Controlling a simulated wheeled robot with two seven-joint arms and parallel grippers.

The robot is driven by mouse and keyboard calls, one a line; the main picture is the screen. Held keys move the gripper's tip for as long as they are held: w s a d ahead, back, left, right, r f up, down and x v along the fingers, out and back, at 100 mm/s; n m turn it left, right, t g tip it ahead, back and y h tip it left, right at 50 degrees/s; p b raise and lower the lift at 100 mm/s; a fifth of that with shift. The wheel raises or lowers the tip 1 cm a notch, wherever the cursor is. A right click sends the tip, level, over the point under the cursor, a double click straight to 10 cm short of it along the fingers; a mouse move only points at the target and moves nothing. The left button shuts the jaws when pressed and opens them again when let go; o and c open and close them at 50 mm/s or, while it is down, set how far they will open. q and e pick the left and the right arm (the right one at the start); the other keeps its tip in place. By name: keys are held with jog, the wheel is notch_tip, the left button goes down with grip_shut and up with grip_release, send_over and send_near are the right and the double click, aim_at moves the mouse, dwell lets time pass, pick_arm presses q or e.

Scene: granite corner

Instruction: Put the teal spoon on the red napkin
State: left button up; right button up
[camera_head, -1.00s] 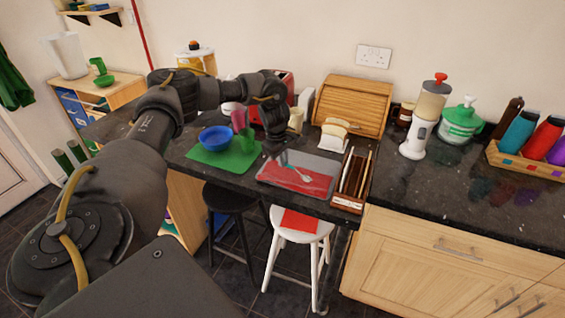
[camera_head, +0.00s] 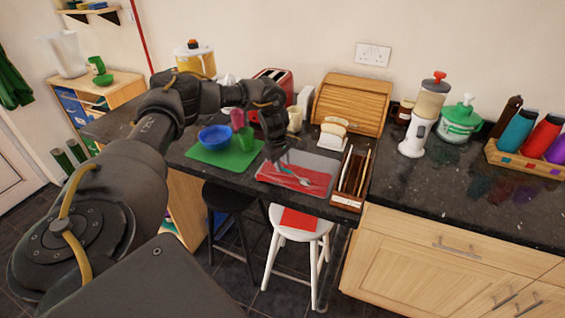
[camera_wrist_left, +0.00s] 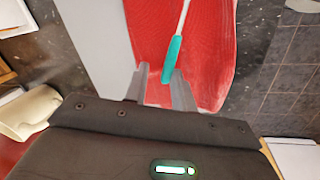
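The red napkin (camera_head: 272,177) lies on a grey mat (camera_head: 322,161) near the counter's front edge. It fills the middle of the left wrist view (camera_wrist_left: 215,60). The teal spoon (camera_head: 303,181) is over the napkin, its metal bowl end toward the right in the head view. In the left wrist view its teal handle (camera_wrist_left: 173,55) points down toward me and its bowl is out of frame. My left gripper (camera_head: 283,158) is open, its fingertips (camera_wrist_left: 158,78) apart on either side of the handle's end. Contact between spoon and napkin is hard to judge. My right gripper is not in view.
A wooden cutlery box (camera_head: 347,203) stands just right of the mat. A green mat (camera_head: 240,162) with a blue bowl (camera_head: 214,137) and cups is to the left. A bread bin (camera_head: 351,103) and red toaster are behind. A white stool (camera_head: 318,227) stands below the edge.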

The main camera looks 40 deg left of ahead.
pick_arm(q)
jog(key=shift+s+r, duration=0.1)
jog(key=shift+s, duration=0.05)
jog(key=shift+r, duration=0.25)
notch_tip(320, 180, up, 11)
jog(key=s+b, duration=0.1)
jog(key=s, duration=0.1)
jog(key=shift+r, duration=0.15)
